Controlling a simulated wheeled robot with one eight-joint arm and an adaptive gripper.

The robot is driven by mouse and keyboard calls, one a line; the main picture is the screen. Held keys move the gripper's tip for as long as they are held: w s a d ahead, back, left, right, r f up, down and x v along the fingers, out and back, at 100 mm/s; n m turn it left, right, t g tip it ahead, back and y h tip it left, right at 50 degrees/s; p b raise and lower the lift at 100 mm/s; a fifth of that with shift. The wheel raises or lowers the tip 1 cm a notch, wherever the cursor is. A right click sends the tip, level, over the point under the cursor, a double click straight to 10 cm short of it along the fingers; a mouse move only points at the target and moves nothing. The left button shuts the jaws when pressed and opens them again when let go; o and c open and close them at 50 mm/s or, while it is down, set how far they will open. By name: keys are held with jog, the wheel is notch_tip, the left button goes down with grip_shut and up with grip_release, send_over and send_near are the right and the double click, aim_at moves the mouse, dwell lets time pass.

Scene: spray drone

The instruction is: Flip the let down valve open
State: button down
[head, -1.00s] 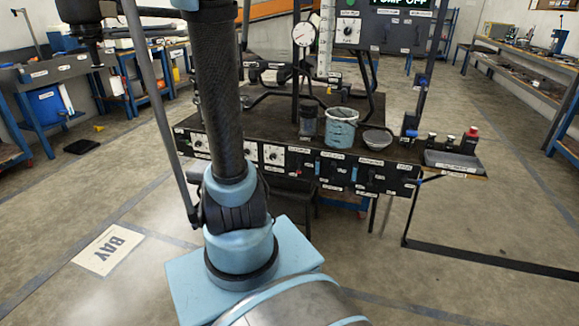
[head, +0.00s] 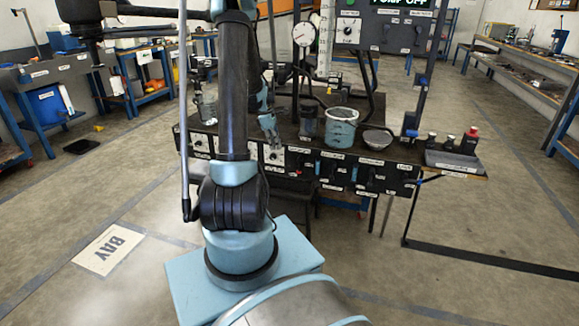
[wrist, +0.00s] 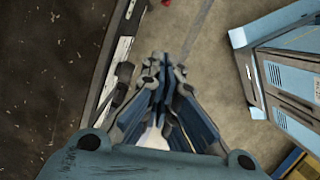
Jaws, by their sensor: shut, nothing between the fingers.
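The dark bench (head: 345,158) has a front panel (head: 300,160) with white dials at the left and blue levers (head: 355,174) at the right. Another blue handle (head: 411,133) is on a post at the bench's right. Labels are too small to read, so I cannot tell which one is the let down valve. My gripper (head: 275,145) is over the front edge of the bench, near the dials, partly behind my arm. In the wrist view my gripper (wrist: 163,70) has its fingers together and empty, beside the labelled bench edge (wrist: 115,70).
A light-blue bucket (head: 341,128), a dark jar (head: 308,121) and a grey bowl (head: 377,139) stand on the bench. A gauge (head: 304,34) and a control box (head: 385,30) rise behind. A tray (head: 452,160) is at the right end.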

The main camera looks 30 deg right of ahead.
jog(key=shift+d+f, duration=0.3)
jog(key=shift+f, duration=0.05)
jog(key=x, duration=0.9)
jog(key=shift+d+f, duration=0.1)
jog(key=shift+f, duration=0.15)
jog(key=shift+s+d+f, duration=0.2)
jog(key=shift+s+d, duration=0.75)
jog(key=shift+d, duration=0.15)
jog(key=shift+s+d, duration=0.35)
jog(key=shift+d, duration=0.15)
